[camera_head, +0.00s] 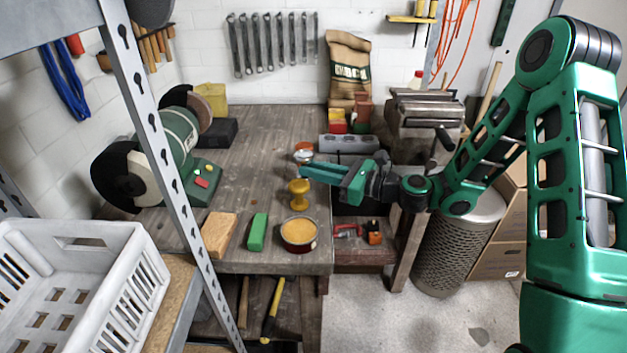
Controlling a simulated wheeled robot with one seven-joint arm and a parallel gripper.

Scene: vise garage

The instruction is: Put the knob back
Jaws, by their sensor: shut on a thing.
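A yellow, round-topped knob (299,187) with a narrow neck and wider foot is upright over the wooden workbench, at the left end of my gripper. My green gripper (307,172) reaches in from the right, its fingers pointing left, and is shut on the knob. The exact grip is small and partly hidden. I cannot tell whether the foot of the knob touches the bench.
A round tin (299,233), a green block (257,231) and a wooden block (219,234) sit along the front of the bench (250,160). A bench grinder (178,140) stands left, a vise (428,108) right. A white crate (135,262) is front left.

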